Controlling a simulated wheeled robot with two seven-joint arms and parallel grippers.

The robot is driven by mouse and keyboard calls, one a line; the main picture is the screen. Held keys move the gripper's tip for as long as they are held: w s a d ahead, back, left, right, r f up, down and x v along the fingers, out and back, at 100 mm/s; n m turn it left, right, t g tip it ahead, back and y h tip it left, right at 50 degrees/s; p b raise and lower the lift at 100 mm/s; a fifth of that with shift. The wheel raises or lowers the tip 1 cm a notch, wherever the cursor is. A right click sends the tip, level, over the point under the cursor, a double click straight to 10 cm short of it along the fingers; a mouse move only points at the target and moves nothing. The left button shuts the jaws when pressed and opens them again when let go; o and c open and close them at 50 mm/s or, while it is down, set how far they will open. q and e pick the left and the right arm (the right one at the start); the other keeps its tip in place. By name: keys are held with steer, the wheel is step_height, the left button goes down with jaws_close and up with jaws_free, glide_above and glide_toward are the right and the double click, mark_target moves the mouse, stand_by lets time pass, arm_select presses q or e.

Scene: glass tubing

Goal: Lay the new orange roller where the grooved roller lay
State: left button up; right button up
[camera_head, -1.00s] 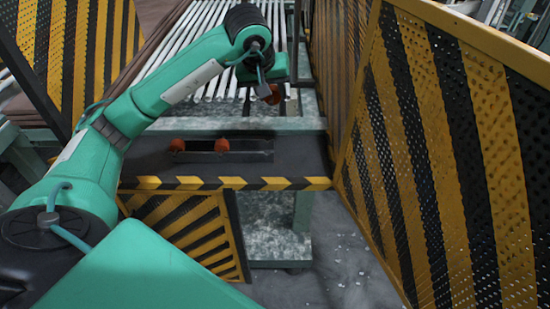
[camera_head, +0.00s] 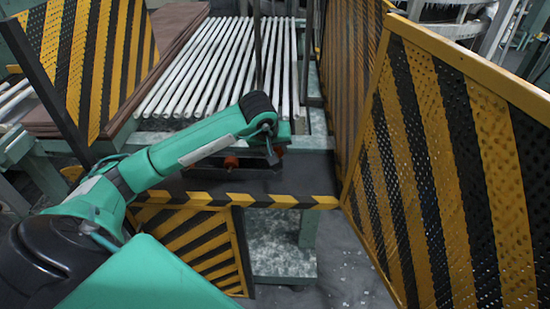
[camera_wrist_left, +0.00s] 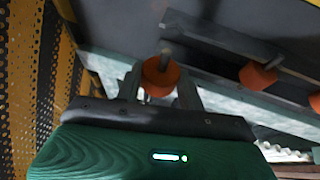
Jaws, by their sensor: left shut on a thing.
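My left gripper (camera_head: 273,151) is shut on an orange roller (camera_wrist_left: 160,76), which sits between its fingers in the wrist view with a short grey shaft end showing. In the head view this roller (camera_head: 279,150) shows small beside the fingers, over or near the dark bench. A second orange roller (camera_head: 231,162) is at the dark slotted rail, left of the gripper; it also shows in the wrist view (camera_wrist_left: 258,75). Part of another orange roller (camera_wrist_left: 315,102) shows at the wrist view's right edge. I cannot make out a grooved roller. My right gripper is not in view.
White glass tubes (camera_head: 215,65) lie in a row behind the rail. A perforated yellow-black guard (camera_head: 440,150) stands close on the right, and another (camera_head: 85,60) at back left. A yellow-black striped edge (camera_head: 240,198) runs along the bench front.

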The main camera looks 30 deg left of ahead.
arm_select(q)
steer(key=shift+f+p, duration=0.45)
steer(key=shift+f, duration=1.9)
steer(key=shift+f+b, duration=0.5)
steer(key=shift+b, duration=0.15)
steer(key=o, duration=1)
steer(key=shift+r, duration=0.15)
